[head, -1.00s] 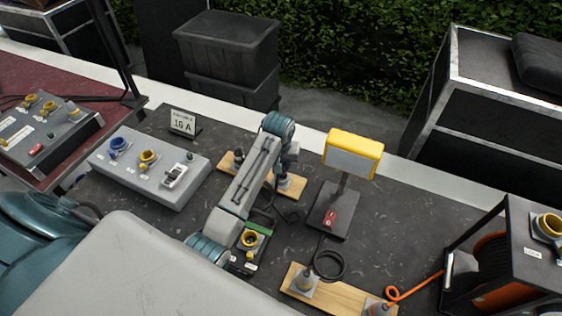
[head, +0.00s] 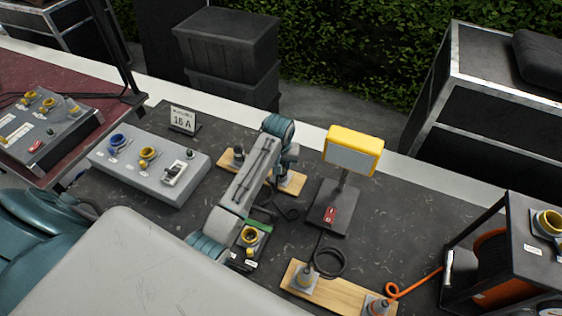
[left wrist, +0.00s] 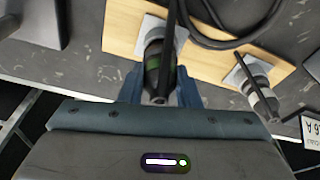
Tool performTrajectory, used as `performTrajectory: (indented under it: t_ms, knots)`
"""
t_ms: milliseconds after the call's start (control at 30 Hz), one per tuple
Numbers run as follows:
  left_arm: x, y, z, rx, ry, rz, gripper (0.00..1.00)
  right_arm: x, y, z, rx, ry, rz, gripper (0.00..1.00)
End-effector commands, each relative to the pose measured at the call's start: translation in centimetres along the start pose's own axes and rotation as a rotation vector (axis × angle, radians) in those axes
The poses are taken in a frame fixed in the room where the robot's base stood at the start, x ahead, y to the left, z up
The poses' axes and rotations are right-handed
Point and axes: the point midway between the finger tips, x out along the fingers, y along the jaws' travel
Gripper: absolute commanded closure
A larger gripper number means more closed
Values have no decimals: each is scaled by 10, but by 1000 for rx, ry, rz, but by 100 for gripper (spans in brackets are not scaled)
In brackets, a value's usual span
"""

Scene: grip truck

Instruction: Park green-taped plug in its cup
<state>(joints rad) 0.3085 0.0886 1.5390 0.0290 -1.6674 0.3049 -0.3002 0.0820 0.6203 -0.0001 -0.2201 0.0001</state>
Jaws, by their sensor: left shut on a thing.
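The green-taped plug (left wrist: 152,66) is dark with a green band. My left gripper (left wrist: 160,88) is shut on it. The plug lines up with a grey cup (left wrist: 151,32) on a wooden board (left wrist: 122,30); I cannot tell how deep it sits in the cup. In the head view my left gripper (head: 288,160) is over the right end of that board (head: 296,186), mostly hidden by my arm. A second plug with a pale band (left wrist: 262,92) stands in the board's other cup. My right gripper is not in view.
A yellow-topped lamp (head: 353,150) stands right of the gripper. A grey socket box (head: 150,168) and a 16 A sign (head: 183,120) are to the left. Another board with plugs (head: 335,295) is in front, with a cable reel (head: 500,260) at right.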

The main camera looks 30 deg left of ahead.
Motion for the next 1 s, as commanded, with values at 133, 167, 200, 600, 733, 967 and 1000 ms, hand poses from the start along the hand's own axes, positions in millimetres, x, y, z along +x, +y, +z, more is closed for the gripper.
performTrajectory:
  t_ms: [133, 167, 200, 600, 733, 967, 1000]
  knots:
    - [3, 0, 0, 0, 1, 0, 96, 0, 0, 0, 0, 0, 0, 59]
    - [3, 0, 0, 0, 1, 0, 96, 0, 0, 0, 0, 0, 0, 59]
    - [4, 0, 1, 0, 1, 0, 96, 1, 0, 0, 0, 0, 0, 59]
    - [11, 0, 2, 0, 0, 0, 96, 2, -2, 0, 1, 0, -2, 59]
    - [11, 0, 2, 0, 0, 0, 47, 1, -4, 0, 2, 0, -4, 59]
    - [11, 0, 2, 0, 0, 0, 43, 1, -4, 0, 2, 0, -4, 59]
    - [11, 0, 2, 0, 0, 0, 35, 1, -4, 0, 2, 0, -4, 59]
